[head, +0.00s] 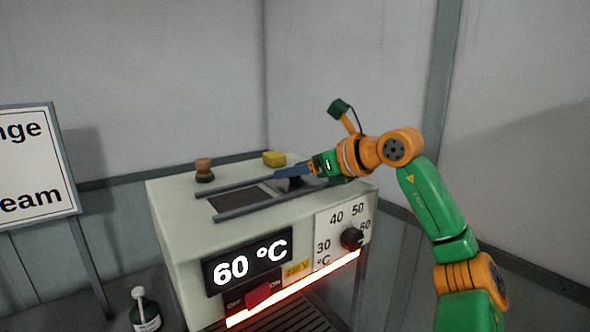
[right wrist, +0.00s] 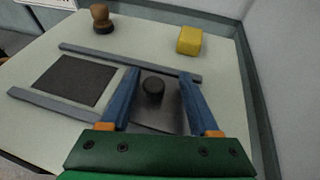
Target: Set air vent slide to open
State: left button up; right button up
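The air vent is a dark square opening (head: 240,199) on top of the pale machine, between two grey rails; it also shows in the right wrist view (right wrist: 72,80). The slide is a grey plate (right wrist: 158,116) with a dark round knob (right wrist: 152,89), at the right end of the rails. My right gripper (right wrist: 165,80) is open, its blue fingers on either side of the knob with gaps visible; in the head view (head: 278,174) it reaches over the machine top from the right and partly hides the slide. My left gripper is in neither view.
A brown stamp-like object (head: 204,170) and a yellow block (head: 274,158) stand behind the rails. The machine front (head: 188,255) has a 60 °C display, a red switch and a dial. A sign (head: 35,165) and a green bottle (head: 145,312) are at left.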

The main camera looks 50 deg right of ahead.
jog(key=shift+s, duration=0.15)
jog(key=b+v, duration=0.1)
jog(key=v, duration=0.6)
jog(key=shift+r+b, duration=0.1)
jog(key=shift+b, duration=0.25)
